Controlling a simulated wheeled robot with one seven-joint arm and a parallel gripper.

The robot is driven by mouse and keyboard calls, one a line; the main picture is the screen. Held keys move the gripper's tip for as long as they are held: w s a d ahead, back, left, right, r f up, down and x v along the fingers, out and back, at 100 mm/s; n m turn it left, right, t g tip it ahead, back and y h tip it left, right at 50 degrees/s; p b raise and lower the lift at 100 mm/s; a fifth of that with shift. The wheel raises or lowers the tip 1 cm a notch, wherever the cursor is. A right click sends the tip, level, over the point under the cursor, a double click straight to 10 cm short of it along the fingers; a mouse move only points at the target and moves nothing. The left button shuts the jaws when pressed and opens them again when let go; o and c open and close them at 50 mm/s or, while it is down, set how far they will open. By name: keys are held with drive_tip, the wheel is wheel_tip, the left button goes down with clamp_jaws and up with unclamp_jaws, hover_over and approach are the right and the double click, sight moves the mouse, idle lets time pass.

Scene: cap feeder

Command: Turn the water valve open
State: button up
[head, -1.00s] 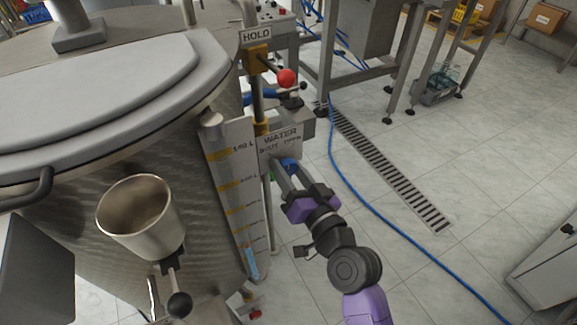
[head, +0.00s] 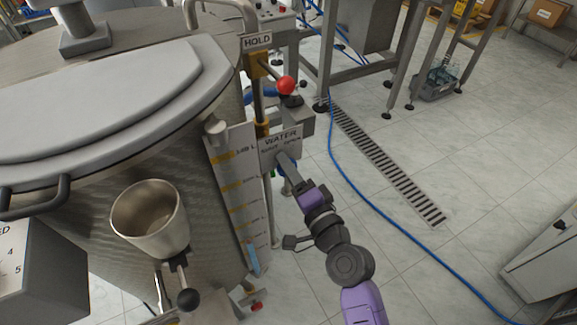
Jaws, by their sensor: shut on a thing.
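The water valve (head: 280,171) is on the pipe just below the grey WATER sign (head: 279,143), at the right side of the steel tank. Only a small blue piece of it shows; my fingers hide most of it. My gripper (head: 287,166) reaches up to it from the lower right and is shut on the valve handle. The fingers are seen nearly edge-on, one covering the other. The handle's exact angle is hidden.
The steel tank (head: 100,215) fills the left, with a metal cup (head: 150,220) on its front. A level gauge (head: 238,190) stands left of the valve. A red knob (head: 286,85) is above, under the HOLD sign (head: 257,41). A blue hose (head: 375,215) crosses the open floor.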

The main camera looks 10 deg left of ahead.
drive_tip(key=shift+f+m, duration=0.1)
drive_tip(key=shift+m, duration=0.3)
drive_tip(key=o, duration=1.4)
drive_tip(key=shift+s+d, duration=0.1)
drive_tip(key=v, duration=0.7)
drive_tip(key=shift+s+d, duration=0.15)
drive_tip(key=shift+s, duration=0.1)
